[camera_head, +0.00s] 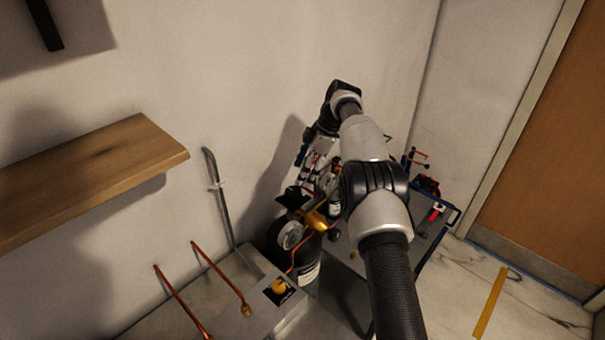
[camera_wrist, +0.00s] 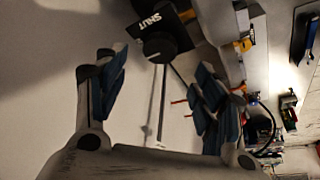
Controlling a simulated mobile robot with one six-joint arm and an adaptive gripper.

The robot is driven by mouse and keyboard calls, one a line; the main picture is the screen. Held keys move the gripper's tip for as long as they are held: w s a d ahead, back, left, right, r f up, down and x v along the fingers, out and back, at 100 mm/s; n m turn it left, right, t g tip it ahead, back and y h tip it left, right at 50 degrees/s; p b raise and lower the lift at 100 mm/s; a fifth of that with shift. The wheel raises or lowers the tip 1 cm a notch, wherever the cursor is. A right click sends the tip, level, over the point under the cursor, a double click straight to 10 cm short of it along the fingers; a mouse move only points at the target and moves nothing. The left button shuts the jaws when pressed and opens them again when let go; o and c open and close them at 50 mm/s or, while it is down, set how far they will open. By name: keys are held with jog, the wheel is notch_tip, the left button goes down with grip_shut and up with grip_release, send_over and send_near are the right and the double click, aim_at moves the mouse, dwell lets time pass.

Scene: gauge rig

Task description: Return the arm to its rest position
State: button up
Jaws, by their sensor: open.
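My arm reaches out over the gauge rig, with its wrist bent down near the wall in the head view. My gripper (camera_wrist: 160,84) is open in the wrist view, its two blue-padded fingers spread apart with nothing held between them. A black plate marked SHUT (camera_wrist: 150,22) with a round black knob (camera_wrist: 158,47) shows beyond the fingers, apart from them. In the head view my gripper is small and partly lost among the rig parts.
A wooden shelf (camera_head: 90,175) juts from the wall at left. A grey bar (camera_head: 218,195) leans against the wall. A cart (camera_head: 428,232) with tools stands right, before a brown door (camera_head: 548,160).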

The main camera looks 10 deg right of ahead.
jog(key=s+a+r+m+t+h+b, duration=0.25)
jog(key=s+r+m+b, duration=0.45)
jog(key=s+r, duration=0.95)
jog(key=s+f+m+h+b, duration=0.1)
jog(key=s+f+m, duration=0.3)
jog(key=s, duration=1.1)
jog(key=s+f+m+t+h+b, duration=0.1)
jog(key=s+f+m+b, duration=0.3)
jog(key=s+f, duration=0.6)
jog(key=s+a+m, duration=0.1)
jog(key=s, duration=0.4)
